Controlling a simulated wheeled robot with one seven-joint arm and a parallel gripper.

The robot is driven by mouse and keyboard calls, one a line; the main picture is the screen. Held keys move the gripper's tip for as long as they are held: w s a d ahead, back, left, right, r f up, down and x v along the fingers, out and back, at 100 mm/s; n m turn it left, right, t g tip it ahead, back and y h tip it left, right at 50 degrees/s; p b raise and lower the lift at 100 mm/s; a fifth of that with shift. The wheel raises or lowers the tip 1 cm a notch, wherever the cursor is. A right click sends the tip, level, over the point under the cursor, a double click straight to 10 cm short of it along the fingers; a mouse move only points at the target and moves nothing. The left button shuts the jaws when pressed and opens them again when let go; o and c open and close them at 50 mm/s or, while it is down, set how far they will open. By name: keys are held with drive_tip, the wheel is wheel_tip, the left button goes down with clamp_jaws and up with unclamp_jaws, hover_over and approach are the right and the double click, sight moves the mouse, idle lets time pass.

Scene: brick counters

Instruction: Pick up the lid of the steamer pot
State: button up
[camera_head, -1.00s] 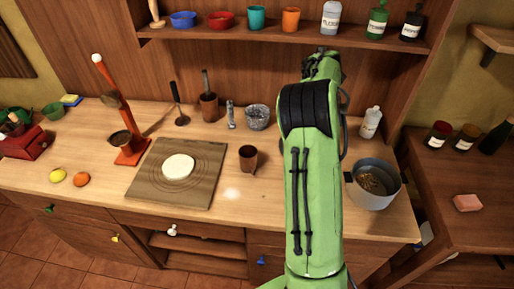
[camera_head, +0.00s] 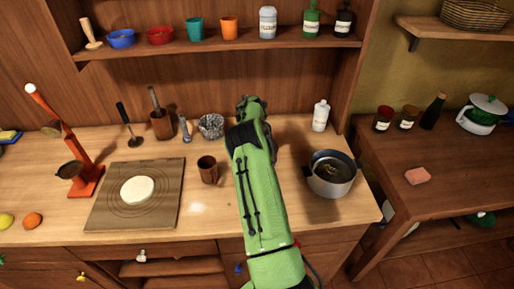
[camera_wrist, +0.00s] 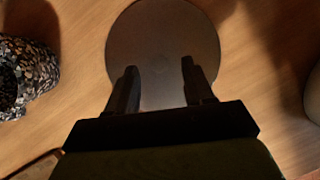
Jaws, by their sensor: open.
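A round, flat grey-brown disc (camera_wrist: 162,30), which looks like the lid, lies on the wooden counter in the wrist view. A faint spot at its middle may be a knob. My gripper (camera_wrist: 159,68) is open and empty above it, with both fingertips over the disc in the picture. I cannot tell how high they are. In the head view my green arm hides the disc and the gripper. A grey metal pot (camera_head: 331,183) with dark handles stands uncovered on the counter, right of my arm.
A speckled stone mortar (camera_head: 211,126) stands left of my arm; it also shows in the wrist view (camera_wrist: 22,75). A brown cup (camera_head: 208,170) and a white bottle (camera_head: 320,115) are nearby. A green-and-white lidded pot (camera_head: 484,113) stands on the right counter. A shelf (camera_head: 220,43) hangs above.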

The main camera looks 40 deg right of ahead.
drive_tip(key=shift+x, duration=1.25)
drive_tip(key=shift+r, duration=0.1)
drive_tip(key=shift+c, duration=0.9)
clamp_jaws()
drive_tip(key=shift+r, duration=0.1)
